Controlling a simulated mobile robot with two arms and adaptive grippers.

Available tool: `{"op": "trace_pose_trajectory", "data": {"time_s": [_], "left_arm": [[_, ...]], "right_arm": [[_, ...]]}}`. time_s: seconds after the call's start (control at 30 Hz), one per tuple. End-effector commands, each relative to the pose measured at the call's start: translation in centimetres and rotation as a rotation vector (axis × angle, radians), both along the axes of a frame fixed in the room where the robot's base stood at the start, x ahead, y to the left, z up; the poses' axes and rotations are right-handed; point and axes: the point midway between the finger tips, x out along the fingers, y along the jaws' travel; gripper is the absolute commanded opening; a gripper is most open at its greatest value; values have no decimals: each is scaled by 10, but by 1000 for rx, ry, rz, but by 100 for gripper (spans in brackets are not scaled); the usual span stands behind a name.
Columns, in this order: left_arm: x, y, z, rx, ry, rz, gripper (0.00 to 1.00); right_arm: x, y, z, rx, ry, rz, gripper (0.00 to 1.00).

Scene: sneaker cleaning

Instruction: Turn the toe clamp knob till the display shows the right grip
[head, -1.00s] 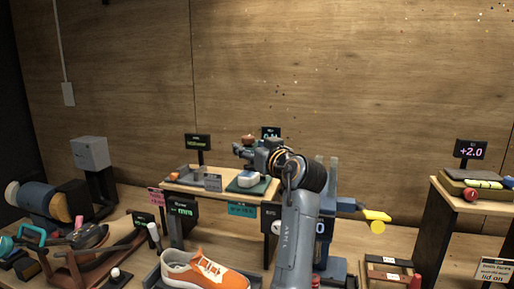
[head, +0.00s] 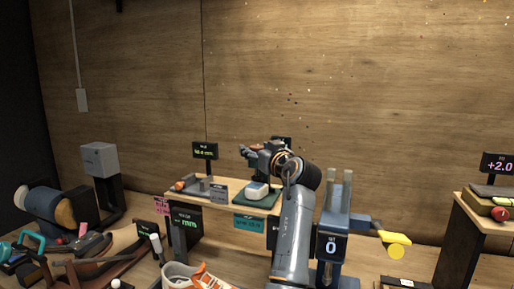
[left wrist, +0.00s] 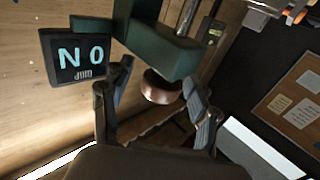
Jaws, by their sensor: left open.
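The toe clamp knob is a copper-coloured round knob (left wrist: 161,88) under a dark green block (left wrist: 160,45) in the left wrist view. My left gripper (left wrist: 157,78) is open, with one finger on each side of the knob; I cannot tell whether either touches it. The dark display (left wrist: 78,55) beside the block appears upside down and reads 0 N. In the head view my left gripper (head: 250,152) is above the small shelf, in front of the display (head: 281,141), which it largely hides. My right gripper is not in view.
The shelf (head: 225,207) below holds a white piece (head: 257,189) on a green pad. An orange sneaker (head: 205,281) is at the bottom edge. A post marked 0 (head: 331,246) and a yellow handle (head: 396,238) stand right of my arm. The upper wall area is clear.

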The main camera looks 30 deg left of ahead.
Motion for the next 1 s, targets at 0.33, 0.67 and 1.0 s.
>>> {"op": "trace_pose_trajectory", "data": {"time_s": [0.33,0.67,1.0], "left_arm": [[0,0,0,0,0,0,36],[0,0,0,-1,-1,-6,6],[-1,1,4,-2,-4,-138,6]], "right_arm": [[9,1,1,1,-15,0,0],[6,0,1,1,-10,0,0],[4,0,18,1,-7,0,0]]}}
